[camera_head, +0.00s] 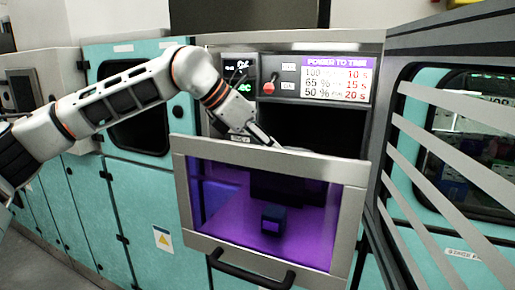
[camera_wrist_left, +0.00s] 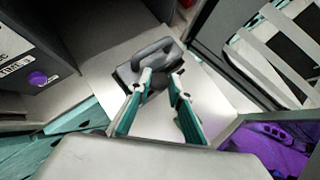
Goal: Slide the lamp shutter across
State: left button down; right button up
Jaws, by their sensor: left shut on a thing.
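My left arm reaches in from the left in the head view, and its gripper (camera_head: 266,140) points down behind the top edge of the windowed front. In the left wrist view the gripper (camera_wrist_left: 161,82) is shut on a dark grey shutter handle (camera_wrist_left: 152,52), with one finger on each side. The handle stands on a flat pale grey plate (camera_wrist_left: 112,62), which looks like the lamp shutter. In the head view the handle and most of the plate are hidden behind the front's top rim. My right gripper is not in view.
The windowed front (camera_head: 270,157) has a black bar handle (camera_head: 250,268) and a purple-lit interior with a small dark block (camera_head: 272,219). Above are a red-knobbed switch (camera_head: 269,86) and a power-to-time chart (camera_head: 336,79). A slatted panel (camera_head: 450,140) stands close on the right.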

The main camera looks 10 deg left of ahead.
pick_arm(q)
jog(key=d, duration=0.3)
jog(key=shift+s+d, duration=0.25)
jog(key=shift+s, duration=0.1)
jog(key=c, duration=1.8)
grip_release()
jog(key=shift+d, duration=0.2)
jog(key=shift+a, duration=0.15)
jog(key=v, duration=1.2)
